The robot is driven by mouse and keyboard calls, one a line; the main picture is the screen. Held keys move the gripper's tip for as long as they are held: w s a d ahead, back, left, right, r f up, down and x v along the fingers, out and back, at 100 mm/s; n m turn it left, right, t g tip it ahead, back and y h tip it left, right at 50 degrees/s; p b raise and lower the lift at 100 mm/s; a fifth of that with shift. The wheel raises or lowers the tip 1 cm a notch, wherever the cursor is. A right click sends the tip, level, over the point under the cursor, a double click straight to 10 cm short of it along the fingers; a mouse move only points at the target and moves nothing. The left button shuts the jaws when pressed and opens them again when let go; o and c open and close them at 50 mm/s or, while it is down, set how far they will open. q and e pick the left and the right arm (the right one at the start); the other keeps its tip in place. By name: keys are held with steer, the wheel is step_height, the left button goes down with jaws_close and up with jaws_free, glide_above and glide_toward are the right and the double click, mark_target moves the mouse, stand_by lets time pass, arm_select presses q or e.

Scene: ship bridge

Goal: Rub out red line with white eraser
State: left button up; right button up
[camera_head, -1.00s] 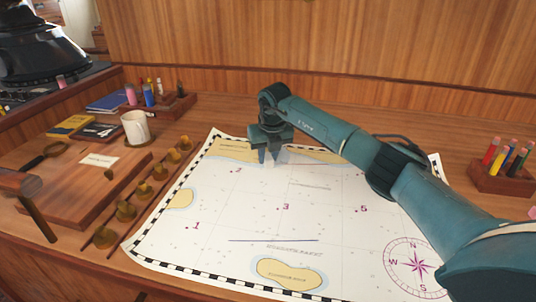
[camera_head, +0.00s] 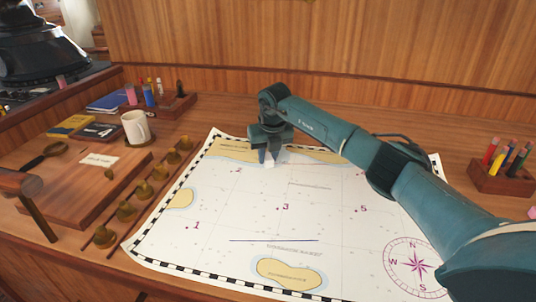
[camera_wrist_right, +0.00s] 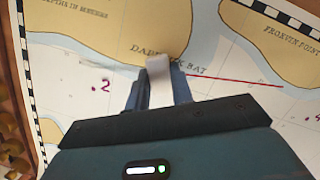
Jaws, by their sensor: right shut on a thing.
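A paper chart (camera_head: 240,215) lies flat on the wooden desk. My right gripper (camera_head: 269,160) is over its far part and is shut on the white eraser (camera_wrist_right: 158,68), which stands out beyond the fingertips in the right wrist view. The red line (camera_wrist_right: 235,80) runs to the right from beside the eraser, across the chart. In the head view the red line shows only faintly to the right of the gripper. The eraser is at the line's left end; I cannot tell whether it touches the paper. My left gripper is not in view.
A blue line (camera_head: 273,240) crosses the near part of the chart. A pen holder (camera_head: 502,176) stands at the right. A white mug (camera_head: 135,128), a wooden board (camera_head: 75,195) and a row of brass weights (camera_head: 143,190) are at the left.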

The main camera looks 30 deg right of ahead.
mark_target(294, 163)
steer(key=shift+f, duration=0.1)
steer(key=shift+s+d+p, duration=0.15)
steer(key=shift+s+d, duration=0.2)
steer(key=shift+d, duration=0.25)
steer(key=shift+s+d+p, duration=0.15)
steer(key=shift+s+d, duration=0.15)
steer(key=shift+d, duration=0.25)
steer(key=shift+d, duration=0.1)
steer(key=shift+s+d, duration=0.45)
steer(key=shift+d, duration=0.35)
steer(key=shift+s+d, duration=0.1)
steer(key=shift+d, duration=0.1)
steer(key=shift+s+d+p, duration=0.25)
steer(key=shift+s+d, duration=0.05)
steer(key=shift+d, duration=0.25)
steer(key=shift+s+d+p, duration=0.2)
steer(key=shift+s+d, duration=0.1)
steer(key=shift+d, duration=0.25)
